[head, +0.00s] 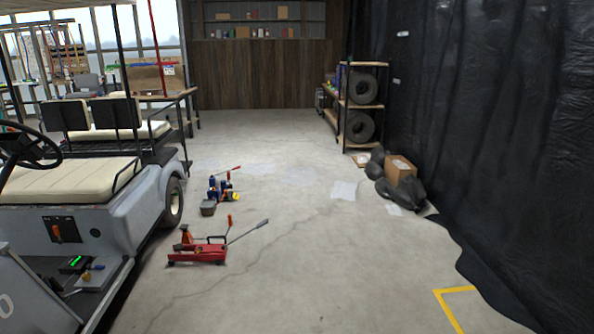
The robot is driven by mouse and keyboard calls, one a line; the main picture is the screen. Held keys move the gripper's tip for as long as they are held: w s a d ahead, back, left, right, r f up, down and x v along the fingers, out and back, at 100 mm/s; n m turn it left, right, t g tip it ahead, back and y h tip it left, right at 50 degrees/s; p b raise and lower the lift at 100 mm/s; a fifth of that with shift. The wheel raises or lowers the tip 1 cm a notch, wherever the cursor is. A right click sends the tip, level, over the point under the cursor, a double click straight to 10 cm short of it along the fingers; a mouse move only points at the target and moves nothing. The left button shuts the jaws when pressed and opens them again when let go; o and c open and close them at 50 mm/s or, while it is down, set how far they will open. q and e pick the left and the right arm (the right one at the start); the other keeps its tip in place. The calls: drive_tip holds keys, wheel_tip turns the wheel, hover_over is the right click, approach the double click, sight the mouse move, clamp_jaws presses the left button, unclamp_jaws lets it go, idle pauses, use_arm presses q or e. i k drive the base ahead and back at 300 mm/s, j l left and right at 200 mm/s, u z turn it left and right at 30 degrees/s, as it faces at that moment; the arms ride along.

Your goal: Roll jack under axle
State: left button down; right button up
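A red floor jack (198,254) stands on the concrete floor, just right of the grey cart (110,222). Its long handle (248,231) tilts up to the right. An orange jack stand (186,235) shows right behind the jack's left end. The cart's rear wheel (173,202) rests on the floor behind and left of the jack. The axle is hidden under the cart body. The jack is beside the cart, not under it. Neither of my grippers shows in the head view.
Blue bottle jacks and small items (219,190) stand on the floor behind the red jack. A tyre shelf (359,107), a cardboard box (400,170) and black bags (402,190) line the black curtain (480,130). Yellow tape (446,306) marks the right floor. The middle floor is clear.

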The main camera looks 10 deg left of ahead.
sight(213, 251)
drive_tip(key=i+j+u, duration=0.1)
drive_tip(key=i+u, duration=0.25)
drive_tip(key=i, duration=0.65)
drive_tip(key=i+l+u, duration=0.2)
drive_tip(key=i+u, duration=0.15)
drive_tip(key=i, duration=0.6)
